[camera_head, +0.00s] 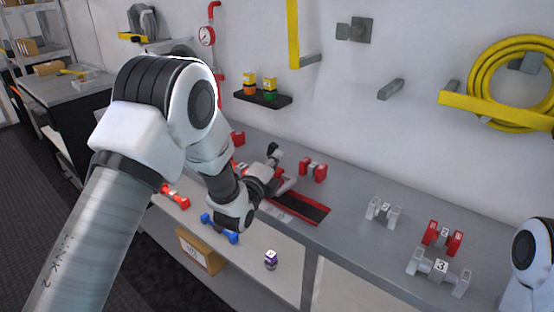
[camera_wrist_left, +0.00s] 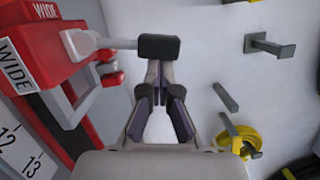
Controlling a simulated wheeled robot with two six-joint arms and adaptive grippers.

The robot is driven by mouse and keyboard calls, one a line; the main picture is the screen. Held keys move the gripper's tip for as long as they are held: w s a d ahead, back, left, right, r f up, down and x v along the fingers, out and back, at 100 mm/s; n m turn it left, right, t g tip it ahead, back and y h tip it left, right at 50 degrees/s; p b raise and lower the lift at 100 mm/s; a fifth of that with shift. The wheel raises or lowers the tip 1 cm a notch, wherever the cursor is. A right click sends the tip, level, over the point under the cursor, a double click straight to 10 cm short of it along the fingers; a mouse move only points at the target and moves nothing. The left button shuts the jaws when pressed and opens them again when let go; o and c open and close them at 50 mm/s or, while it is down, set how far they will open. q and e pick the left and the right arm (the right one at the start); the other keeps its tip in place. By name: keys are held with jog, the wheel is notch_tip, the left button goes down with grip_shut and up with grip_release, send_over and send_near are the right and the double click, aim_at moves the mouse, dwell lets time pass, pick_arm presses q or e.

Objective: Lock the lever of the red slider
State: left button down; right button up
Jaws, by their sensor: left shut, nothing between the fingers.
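The red slider (camera_head: 300,205) with a dark track sits on the grey bench. In the left wrist view the slider's red body (camera_wrist_left: 50,125) fills the left side, with white "WIDE" labels and a numbered scale. Its lever is a grey arm (camera_wrist_left: 88,45) ending in a black grip (camera_wrist_left: 160,47), which sticks out sideways from the body. My left gripper (camera_wrist_left: 158,72) is shut and empty, its tips right by the black grip; I cannot tell whether they touch. In the head view my left gripper (camera_head: 267,178) is beside the slider, partly hidden by my wrist. My right gripper is out of view.
On the bench stand a red fitting (camera_head: 313,169), a grey fitting (camera_head: 383,210) and more numbered fittings at the right. A lower shelf holds a blue fitting (camera_head: 222,228) and a purple item (camera_head: 271,260). A yellow hose (camera_head: 510,85) hangs on the wall.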

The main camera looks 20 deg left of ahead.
pick_arm(q)
jog(key=shift+a+r+n, duration=0.15)
jog(key=shift+a+n, duration=0.05)
jog(key=shift+n, duration=0.1)
jog(key=shift+w+a+r+n+p, duration=0.15)
jog(key=shift+a+r+n, duration=0.15)
jog(key=shift+n, duration=0.25)
jog(key=shift+w+a+r+n+p, duration=0.15)
jog(key=shift+a+n, duration=0.2)
jog(key=shift+n, duration=0.2)
jog(key=n, duration=0.1)
jog(key=a+n+g, duration=0.1)
jog(key=a+n, duration=0.1)
jog(key=shift+w+a+r+g+p, duration=0.15)
jog(key=shift+w+r+g+p, duration=0.15)
jog(key=shift+w+p, duration=0.1)
jog(key=n, duration=0.1)
jog(key=a+n, duration=0.1)
jog(key=w+a+n, duration=0.1)
jog(key=shift+a+f+g+h, duration=0.15)
jog(key=shift+f+g+h, duration=0.15)
jog(key=shift+g, duration=0.1)
jog(key=n, duration=0.1)
jog(key=a+n, duration=0.1)
jog(key=shift+w+a+f+n, duration=0.2)
jog(key=shift+a+f+n, duration=0.1)
jog(key=shift+f, duration=0.1)
jog(key=shift+w+a+f, duration=0.1)
jog(key=shift+a+f, duration=0.05)
jog(key=shift+a, duration=0.15)
